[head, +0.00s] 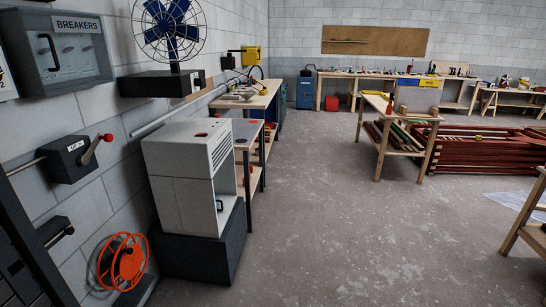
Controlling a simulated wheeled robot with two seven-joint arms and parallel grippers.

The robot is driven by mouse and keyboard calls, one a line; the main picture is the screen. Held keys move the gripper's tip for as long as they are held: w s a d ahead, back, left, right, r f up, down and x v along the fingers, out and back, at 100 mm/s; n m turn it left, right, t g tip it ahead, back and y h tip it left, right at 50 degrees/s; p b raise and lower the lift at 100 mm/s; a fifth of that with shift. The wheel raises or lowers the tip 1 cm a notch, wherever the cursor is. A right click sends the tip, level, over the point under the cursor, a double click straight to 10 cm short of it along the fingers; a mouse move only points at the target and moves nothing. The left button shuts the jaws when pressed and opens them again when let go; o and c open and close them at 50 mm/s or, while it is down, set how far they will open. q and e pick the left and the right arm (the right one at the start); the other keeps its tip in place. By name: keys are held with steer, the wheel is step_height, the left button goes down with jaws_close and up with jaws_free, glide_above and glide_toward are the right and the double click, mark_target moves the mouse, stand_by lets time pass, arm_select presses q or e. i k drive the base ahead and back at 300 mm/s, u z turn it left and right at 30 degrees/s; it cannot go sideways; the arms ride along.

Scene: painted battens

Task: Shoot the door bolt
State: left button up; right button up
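A dark upright panel (25,245) with a slanting edge stands at the far left, cut off by the picture edge; it may be a door. A small black fitting (54,230) sits on the wall beside its edge and looks like a bolt or catch. I cannot tell whether it is shot. Above it, a dark box (68,160) with a small white label carries a lever with a red knob (107,137), tilted up to the right. A thin rod runs from this box to the left. Neither of my grippers is in view.
A white cabinet (180,190) on a dark plinth (190,255) stands against the left wall. An orange reel (122,262) is beside it, low down. A grey breaker box (62,55) and a blue fan (172,28) are above. The concrete floor (330,240) is open in the middle.

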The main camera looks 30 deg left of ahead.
mark_target(68, 230)
steer(key=u, duration=0.25)
steer(key=i, duration=1.5)
steer(key=u, duration=1.5)
steer(key=i, duration=0.85)
steer(key=u, duration=0.7)
